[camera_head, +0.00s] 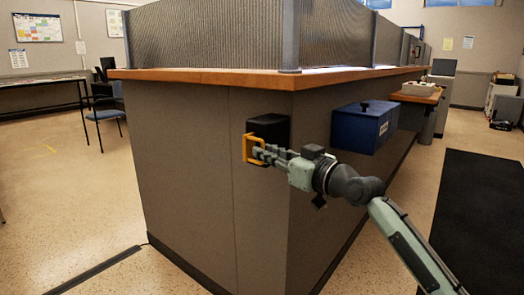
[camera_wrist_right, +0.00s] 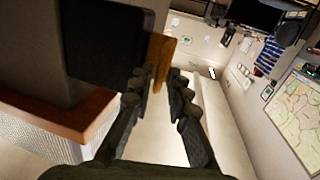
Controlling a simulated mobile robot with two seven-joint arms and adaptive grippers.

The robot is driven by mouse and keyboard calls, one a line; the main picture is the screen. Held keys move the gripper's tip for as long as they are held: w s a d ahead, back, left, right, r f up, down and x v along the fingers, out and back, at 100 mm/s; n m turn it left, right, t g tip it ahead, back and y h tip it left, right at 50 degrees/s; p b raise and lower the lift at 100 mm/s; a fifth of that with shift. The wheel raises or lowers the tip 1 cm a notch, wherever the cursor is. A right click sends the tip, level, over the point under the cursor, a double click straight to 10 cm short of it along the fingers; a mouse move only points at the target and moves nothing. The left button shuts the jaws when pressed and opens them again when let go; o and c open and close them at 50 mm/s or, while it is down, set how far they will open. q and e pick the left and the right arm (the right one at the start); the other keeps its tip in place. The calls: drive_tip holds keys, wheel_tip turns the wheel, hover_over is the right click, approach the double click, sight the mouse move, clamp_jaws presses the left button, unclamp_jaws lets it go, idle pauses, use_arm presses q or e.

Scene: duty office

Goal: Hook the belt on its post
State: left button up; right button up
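A black housing (camera_head: 270,130) is fixed to the grey counter panel near its corner. An orange loop-shaped end piece (camera_head: 248,149), apparently the belt's end, sits at its front. My right gripper (camera_head: 262,153) is at this loop, its fingers reaching in from the right. In the right wrist view the housing (camera_wrist_right: 108,40) fills the upper left, and the orange piece (camera_wrist_right: 160,52) is by the fingertips, close to the left finger. A gap shows between the fingers of the right gripper (camera_wrist_right: 161,78), so it looks open. No belt strap or post is clearly visible. My left gripper is out of view.
A blue box (camera_head: 364,127) is mounted on the panel right of the corner, close to my right arm. The wooden counter top (camera_head: 210,77) overhangs above. A black mat (camera_head: 480,205) lies at the right. A chair (camera_head: 104,112) stands at the left, with open floor before it.

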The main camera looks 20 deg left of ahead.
drive_tip(key=shift+x, duration=0.95)
drive_tip(key=shift+c, duration=0.6)
clamp_jaws()
